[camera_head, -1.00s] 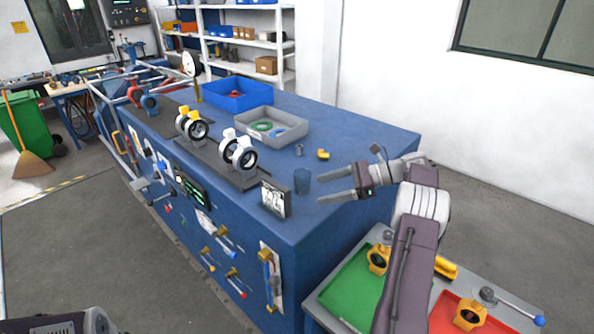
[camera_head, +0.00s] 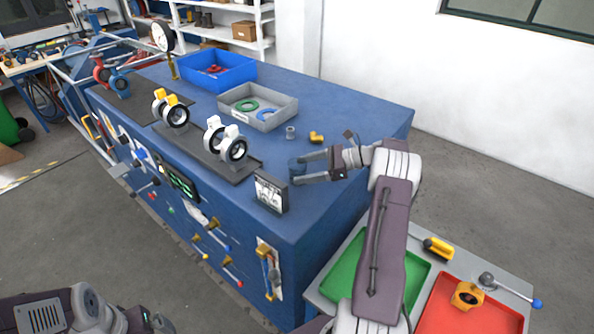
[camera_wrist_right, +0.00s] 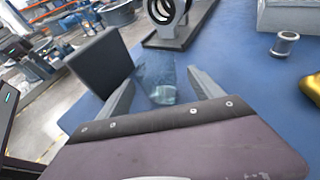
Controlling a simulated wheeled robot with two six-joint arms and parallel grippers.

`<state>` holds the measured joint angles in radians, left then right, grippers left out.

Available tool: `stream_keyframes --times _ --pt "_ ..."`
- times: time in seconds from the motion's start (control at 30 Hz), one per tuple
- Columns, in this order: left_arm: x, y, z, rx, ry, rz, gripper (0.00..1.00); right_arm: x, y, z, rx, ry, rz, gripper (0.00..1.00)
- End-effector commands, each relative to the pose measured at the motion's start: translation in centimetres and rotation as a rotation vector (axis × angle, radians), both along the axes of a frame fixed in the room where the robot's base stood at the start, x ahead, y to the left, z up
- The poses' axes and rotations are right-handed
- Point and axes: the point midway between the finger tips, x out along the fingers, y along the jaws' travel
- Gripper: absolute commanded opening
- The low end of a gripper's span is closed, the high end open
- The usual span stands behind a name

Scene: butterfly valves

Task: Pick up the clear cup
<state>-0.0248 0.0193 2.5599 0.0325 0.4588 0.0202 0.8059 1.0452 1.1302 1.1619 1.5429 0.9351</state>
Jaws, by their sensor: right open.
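The clear cup (camera_head: 296,167) stands on the blue bench top, near its front right corner. It is see-through and faint against the blue. In the right wrist view the cup (camera_wrist_right: 157,76) shows between the two fingers. My right gripper (camera_head: 298,170) is open, with one finger on each side of the cup; I cannot tell whether either finger touches it. It also shows in the wrist view (camera_wrist_right: 160,80). Part of my left arm shows at the bottom left of the head view, with its end (camera_head: 150,320) at the lower edge; its jaws are unclear.
A small framed display (camera_head: 270,192) stands close beside the cup. White valves (camera_head: 225,142), a grey bin (camera_head: 283,113) and a blue bin (camera_head: 240,77) stand farther back. The bench's right side is clear.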

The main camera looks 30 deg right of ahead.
Motion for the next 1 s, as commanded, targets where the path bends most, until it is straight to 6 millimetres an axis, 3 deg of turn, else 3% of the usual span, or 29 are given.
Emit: stream_keyframes --times 0.13,0.37,0.47,0.6,0.63,1.0 --pt "0.0 0.0 1.0 0.000 0.000 0.000 1.00 1.1 1.7 -0.5 0.000 0.000 0.001 0.76" --pt "0.0 0.0 0.9 0.000 0.000 0.000 1.00 1.3 1.9 -0.8 -0.001 -0.001 -0.001 0.76" --pt "0.0 0.0 0.9 0.000 0.000 0.000 1.00 1.3 1.9 -0.8 -0.001 -0.001 -0.001 0.54" --pt "0.0 0.0 0.9 0.000 0.000 0.000 1.00 1.3 1.9 -0.8 -0.001 -0.001 -0.001 0.15" --pt "0.0 0.0 0.9 0.000 0.000 0.000 1.00 1.3 1.9 -0.8 -0.001 -0.001 -0.001 0.11" --pt "0.0 0.0 0.5 0.000 0.000 0.000 1.00 1.4 1.9 0.2 -0.002 -0.004 -0.001 0.11"
